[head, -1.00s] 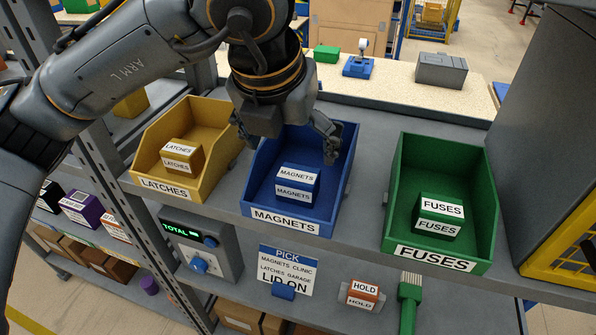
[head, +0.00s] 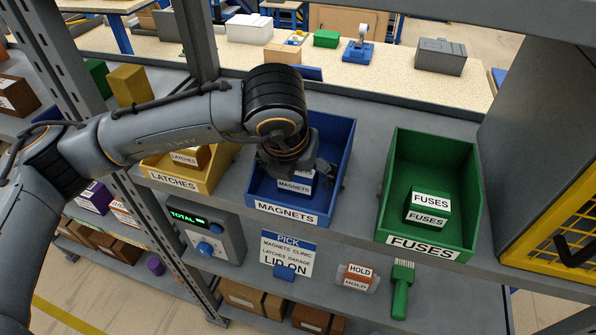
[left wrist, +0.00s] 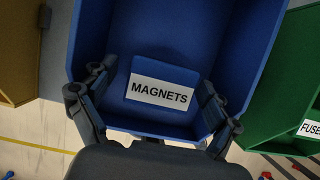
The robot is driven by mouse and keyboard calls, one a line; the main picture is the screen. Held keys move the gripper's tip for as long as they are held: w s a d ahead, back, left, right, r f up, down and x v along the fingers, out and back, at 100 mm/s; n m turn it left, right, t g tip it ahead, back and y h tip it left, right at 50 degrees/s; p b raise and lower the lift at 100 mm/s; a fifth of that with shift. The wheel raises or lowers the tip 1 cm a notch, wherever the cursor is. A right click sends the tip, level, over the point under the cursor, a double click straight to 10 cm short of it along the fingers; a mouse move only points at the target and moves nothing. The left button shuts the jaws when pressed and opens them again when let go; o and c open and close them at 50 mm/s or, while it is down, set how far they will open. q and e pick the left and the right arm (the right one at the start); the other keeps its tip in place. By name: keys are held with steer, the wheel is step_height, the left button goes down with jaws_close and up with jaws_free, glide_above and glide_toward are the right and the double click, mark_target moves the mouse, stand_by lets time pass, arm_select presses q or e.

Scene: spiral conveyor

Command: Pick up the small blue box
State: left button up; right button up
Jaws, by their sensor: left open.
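The small blue box (head: 293,188) labelled MAGNETS sits in the blue bin (head: 338,165), partly hidden in the head view by my left gripper (head: 297,178). In the left wrist view the small blue box (left wrist: 163,83) lies between the two fingers of the left gripper (left wrist: 152,105). The fingers are open, one on each side of the box, with gaps showing. The wrist view does not settle how far down the fingers reach. The blue bin (left wrist: 185,30) surrounds the box there. My right gripper is in neither view.
The yellow LATCHES bin (head: 213,175) stands left of the blue bin, and the green FUSES bin (head: 455,190) stands right. A grey upright (head: 203,45) rises behind the arm. A dark cabinet (head: 535,110) closes off the right side. Bin walls surround the gripper closely.

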arm_select(q)
steer(key=c, duration=1.2)
steer(key=shift+c, duration=0.2)
